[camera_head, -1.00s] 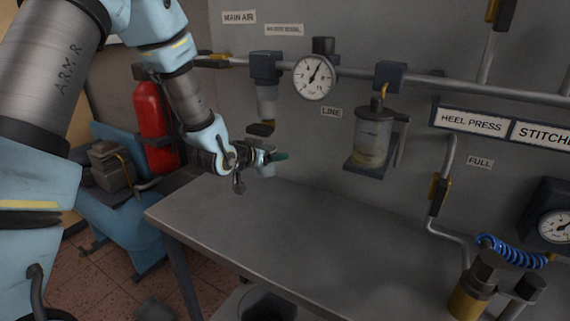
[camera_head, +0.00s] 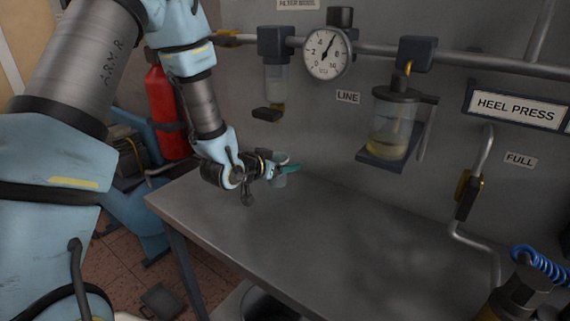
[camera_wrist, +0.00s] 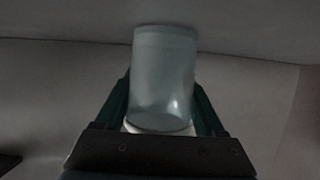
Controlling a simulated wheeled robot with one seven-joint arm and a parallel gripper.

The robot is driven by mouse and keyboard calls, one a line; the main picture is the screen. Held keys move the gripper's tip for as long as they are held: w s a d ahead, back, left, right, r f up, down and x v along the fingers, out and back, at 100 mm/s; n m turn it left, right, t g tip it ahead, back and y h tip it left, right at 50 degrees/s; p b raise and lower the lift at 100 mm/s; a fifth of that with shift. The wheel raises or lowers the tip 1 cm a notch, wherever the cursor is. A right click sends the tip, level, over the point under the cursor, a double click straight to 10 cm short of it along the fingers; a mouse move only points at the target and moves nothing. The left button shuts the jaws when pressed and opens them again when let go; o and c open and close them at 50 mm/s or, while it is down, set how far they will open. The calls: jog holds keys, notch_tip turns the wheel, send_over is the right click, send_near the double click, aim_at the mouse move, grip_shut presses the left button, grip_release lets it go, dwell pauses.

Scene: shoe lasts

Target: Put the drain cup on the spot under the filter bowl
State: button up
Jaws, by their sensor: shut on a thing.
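The filter bowl (camera_head: 275,84) hangs from the pipe on the back wall, a clear cylinder with a dark tab (camera_head: 267,114) at its lower end. My gripper (camera_head: 287,169) is below it and slightly to its right, low over the back left of the bench. The gripper's green fingers are shut on the drain cup (camera_wrist: 163,75), a pale translucent cup that looks upright in the wrist view. In the head view the cup (camera_head: 280,181) is mostly hidden by the fingers. I cannot make out a marked spot, nor whether the cup touches the bench.
The steel bench (camera_head: 330,235) is clear in the middle. A gauge (camera_head: 326,53) and an oil-filled jar on a bracket (camera_head: 390,128) are on the wall to the right. A red extinguisher (camera_head: 167,115) stands behind my arm. A blue coiled hose (camera_head: 540,262) is at the right.

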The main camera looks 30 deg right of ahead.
jog(key=shift+f, duration=0.2)
jog(key=o, duration=1.3)
jog(key=shift+r, duration=0.1)
